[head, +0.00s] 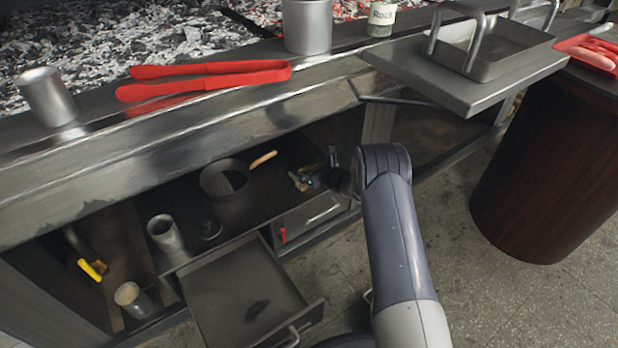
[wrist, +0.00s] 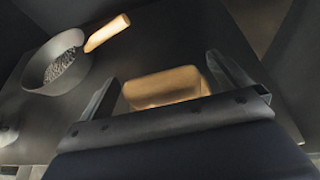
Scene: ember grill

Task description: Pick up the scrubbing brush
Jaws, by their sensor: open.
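A tan wooden block, which looks like the scrubbing brush (wrist: 165,87), lies on the dark shelf (wrist: 180,40) in the wrist view. Its bristles are not visible. My gripper (wrist: 164,80) is open, with one finger at each side of the block and the block between them. Whether the fingers touch it cannot be told. In the head view my gripper (head: 318,178) reaches into the open compartment below the grill ledge, and a small tan part of the brush (head: 299,182) shows at its tip.
A dark pan (head: 222,180) with a wooden handle stands left of the brush on the shelf. A metal cup (head: 165,234) stands further left. An open drawer (head: 240,298) juts out below. The grill ledge (head: 200,120) overhangs the compartment. Red tongs (head: 205,78) lie on top.

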